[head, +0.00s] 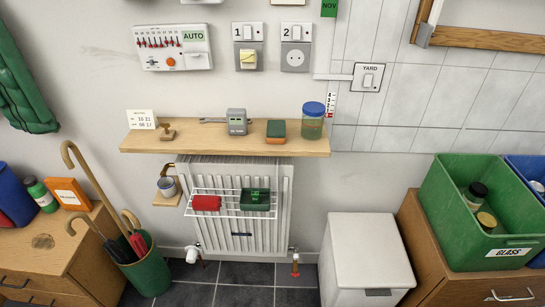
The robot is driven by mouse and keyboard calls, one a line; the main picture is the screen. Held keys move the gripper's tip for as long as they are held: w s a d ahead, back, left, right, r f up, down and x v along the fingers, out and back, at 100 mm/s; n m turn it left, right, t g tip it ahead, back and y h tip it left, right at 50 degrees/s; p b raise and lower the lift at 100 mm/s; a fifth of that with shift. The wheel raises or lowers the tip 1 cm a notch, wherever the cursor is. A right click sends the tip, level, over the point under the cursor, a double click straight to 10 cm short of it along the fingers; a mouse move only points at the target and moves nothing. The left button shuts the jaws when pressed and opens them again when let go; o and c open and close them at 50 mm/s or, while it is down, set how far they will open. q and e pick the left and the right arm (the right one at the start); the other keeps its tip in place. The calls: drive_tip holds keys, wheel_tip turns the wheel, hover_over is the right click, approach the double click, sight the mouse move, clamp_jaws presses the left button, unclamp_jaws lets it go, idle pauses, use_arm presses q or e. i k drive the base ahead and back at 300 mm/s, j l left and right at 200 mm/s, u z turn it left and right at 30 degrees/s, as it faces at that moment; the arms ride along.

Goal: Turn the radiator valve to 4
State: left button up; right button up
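The white panel radiator (240,232) stands against the wall under the wooden shelf. At its lower left corner is a white, rounded valve head (192,254) with copper pipe beside it. Its scale and setting are too small to read. Neither of my grippers is in view.
A wire rack (222,212) with a red roll and a green box hangs on the radiator front. A green umbrella stand (150,272) stands left of the valve head. A white bin (366,258) stands to the right. Dark floor tiles (244,296) in front are clear.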

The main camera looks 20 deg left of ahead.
sight(192, 254)
drive_tip(key=u, duration=1.4)
